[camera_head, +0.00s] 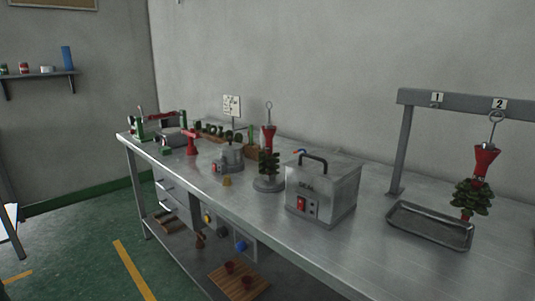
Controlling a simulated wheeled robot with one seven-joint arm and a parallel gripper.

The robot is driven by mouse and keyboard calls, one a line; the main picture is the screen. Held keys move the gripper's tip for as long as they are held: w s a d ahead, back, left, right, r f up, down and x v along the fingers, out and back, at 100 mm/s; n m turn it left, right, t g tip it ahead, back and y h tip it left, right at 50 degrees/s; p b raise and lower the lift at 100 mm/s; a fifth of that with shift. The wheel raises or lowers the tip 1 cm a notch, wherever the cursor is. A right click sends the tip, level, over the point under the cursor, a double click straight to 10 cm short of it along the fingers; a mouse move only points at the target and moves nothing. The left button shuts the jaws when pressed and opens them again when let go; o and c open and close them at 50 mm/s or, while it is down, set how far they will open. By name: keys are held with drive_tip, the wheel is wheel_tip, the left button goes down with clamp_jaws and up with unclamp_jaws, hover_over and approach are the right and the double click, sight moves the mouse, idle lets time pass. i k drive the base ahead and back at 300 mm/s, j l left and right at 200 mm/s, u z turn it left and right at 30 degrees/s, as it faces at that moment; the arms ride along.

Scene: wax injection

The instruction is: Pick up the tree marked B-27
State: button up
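Two wax trees with green branches and red funnel-shaped tops are in view. One tree (269,162) stands upright on a round grey base in the middle of the metal workbench (345,250). The other tree (471,197) hangs from a hook under the plate marked 2 on the grey rack (403,140) at the right. A metal tray (432,226) lies below and partly to its left. No B-27 marking can be read on either tree. My gripper is not in view.
A metal box (322,190) with a black handle and red switch stands between the trees. A small round machine (229,158) and red and green tools crowd the bench's far left end. The green floor (90,240) in front of the bench is open.

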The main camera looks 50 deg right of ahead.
sight(271, 159)
drive_tip(key=z, duration=0.4)
drive_tip(key=i+z, duration=0.2)
drive_tip(key=z, duration=0.25)
drive_tip(key=i+z, duration=0.15)
drive_tip(key=z, duration=0.3)
drive_tip(key=i+j+z, duration=0.15)
drive_tip(key=z, duration=0.3)
drive_tip(key=i+j+z, duration=0.15)
drive_tip(key=z, duration=0.3)
drive_tip(key=j, duration=0.05)
